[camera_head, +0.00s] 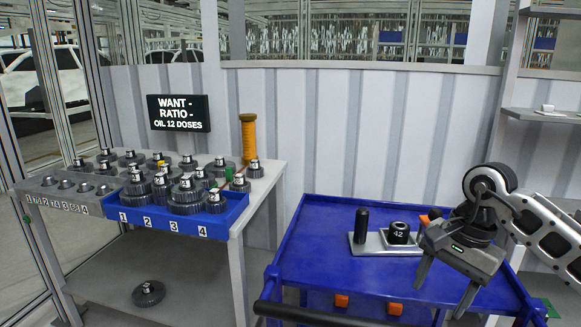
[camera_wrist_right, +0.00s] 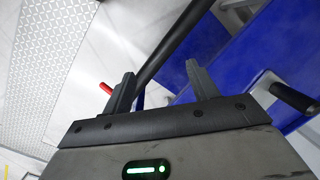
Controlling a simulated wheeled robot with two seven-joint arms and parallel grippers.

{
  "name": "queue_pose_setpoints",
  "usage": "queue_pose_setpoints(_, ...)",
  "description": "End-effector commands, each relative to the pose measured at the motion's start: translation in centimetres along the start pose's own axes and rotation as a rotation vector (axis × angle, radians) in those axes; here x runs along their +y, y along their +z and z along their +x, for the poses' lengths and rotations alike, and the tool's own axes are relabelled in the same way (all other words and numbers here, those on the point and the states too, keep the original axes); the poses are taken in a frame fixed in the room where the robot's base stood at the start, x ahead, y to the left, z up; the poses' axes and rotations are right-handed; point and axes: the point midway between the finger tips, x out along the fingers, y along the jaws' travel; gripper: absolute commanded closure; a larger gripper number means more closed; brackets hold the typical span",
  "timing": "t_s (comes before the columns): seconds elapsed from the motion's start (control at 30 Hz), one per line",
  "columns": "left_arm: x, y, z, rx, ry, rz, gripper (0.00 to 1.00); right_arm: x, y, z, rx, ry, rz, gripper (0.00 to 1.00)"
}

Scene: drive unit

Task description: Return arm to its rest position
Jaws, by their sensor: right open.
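My right gripper (camera_head: 443,287) is open and empty above the front right of the blue cart (camera_head: 320,255). Its arm comes in from the right edge. In the right wrist view its two fingers (camera_wrist_right: 160,88) stand apart with nothing between them; the cart's dark handle bar (camera_wrist_right: 175,42) passes behind them. My left gripper is not in view.
A grey table at left holds gears and a blue tray (camera_head: 236,213). One gear (camera_head: 148,294) lies below.

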Motion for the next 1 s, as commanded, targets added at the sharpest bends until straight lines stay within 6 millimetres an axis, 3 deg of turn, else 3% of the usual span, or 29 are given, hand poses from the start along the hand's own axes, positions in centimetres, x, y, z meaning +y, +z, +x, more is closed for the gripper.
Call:
queue_pose_setpoints(0.17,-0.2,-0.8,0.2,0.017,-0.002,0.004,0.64,-1.9,4.1,3.1,-0.173,-0.091,0.040,0.41)
queue_pose_setpoints(0.37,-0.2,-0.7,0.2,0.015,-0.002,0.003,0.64,-4.4,11.5,6.3,-0.513,-0.216,0.180,0.41)
queue_pose_setpoints(0.5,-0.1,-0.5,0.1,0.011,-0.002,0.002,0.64,-6.5,19.7,6.5,-1.021,-0.295,0.496,0.41)
queue_pose_setpoints(0.57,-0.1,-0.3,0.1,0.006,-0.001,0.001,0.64,-7.4,22.0,5.4,-1.292,-0.294,0.714,0.41)
queue_pose_setpoints(0.63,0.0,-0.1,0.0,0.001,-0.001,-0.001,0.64,-8.1,22.6,4.1,-1.602,-0.252,1.003,0.41)
queue_pose_setpoints(0.7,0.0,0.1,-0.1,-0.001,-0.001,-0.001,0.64,-8.3,21.5,3.7,-1.899,-0.165,1.324,0.41)
queue_pose_setpoints(0.77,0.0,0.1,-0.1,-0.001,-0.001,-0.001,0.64,-7.9,19.5,4.4,-2.137,-0.055,1.621,0.41)
queue_pose_setpoints(0.83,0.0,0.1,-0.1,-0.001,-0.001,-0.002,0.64,-6.4,16.7,6.8,-2.390,0.116,1.989,0.41)
queue_pose_setpoints(0.87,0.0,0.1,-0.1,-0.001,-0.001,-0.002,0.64,-5.4,15.6,8.4,2.253,-0.183,-1.951,0.41)
queue_pose_setpoints(0.9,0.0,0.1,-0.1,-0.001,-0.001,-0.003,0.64,-3.8,14.4,10.7,2.022,-0.255,-1.842,0.41)
queue_pose_setpoints(1.0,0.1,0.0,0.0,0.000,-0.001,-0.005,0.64,0.6,13.1,16.3,1.571,-0.359,-1.592,0.41)
